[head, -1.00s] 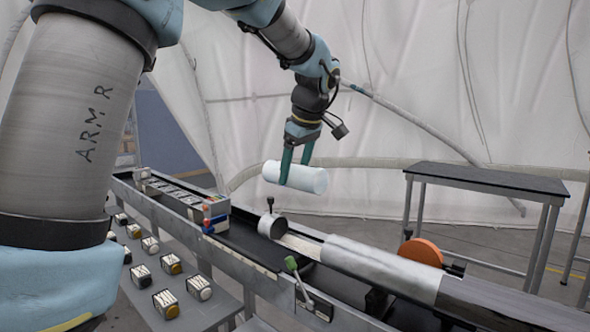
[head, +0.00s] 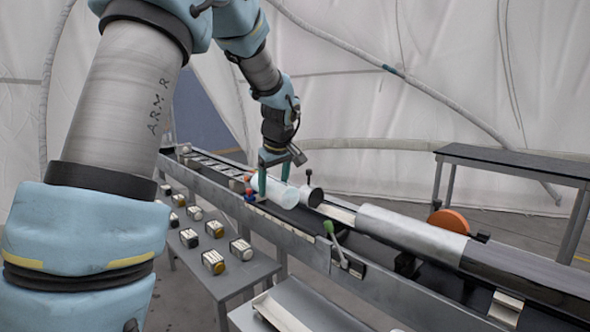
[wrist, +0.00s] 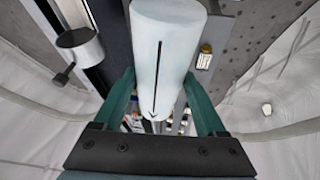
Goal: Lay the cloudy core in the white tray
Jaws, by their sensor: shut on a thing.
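The cloudy core, a pale whitish cylinder (head: 283,194), is held between the green fingers of my gripper (head: 273,178). In the head view it lies roughly level over the long metal bench, left of the dark round end piece (head: 311,196). I cannot tell whether it touches anything below. In the wrist view the core (wrist: 168,45) shows a dark line and arrow mark along its side, with a finger of my gripper (wrist: 160,100) on each side. A white tray-like piece (head: 281,314) shows partly at the bottom edge of the head view, on a low grey table; the frame cuts it off.
The long bench (head: 385,262) carries a silver tube (head: 410,232), an orange disc (head: 450,221) and a green-handled lever (head: 333,238). Several small labelled blocks stand on a lower side table (head: 215,285). A dark-topped table (head: 520,165) stands at the back right.

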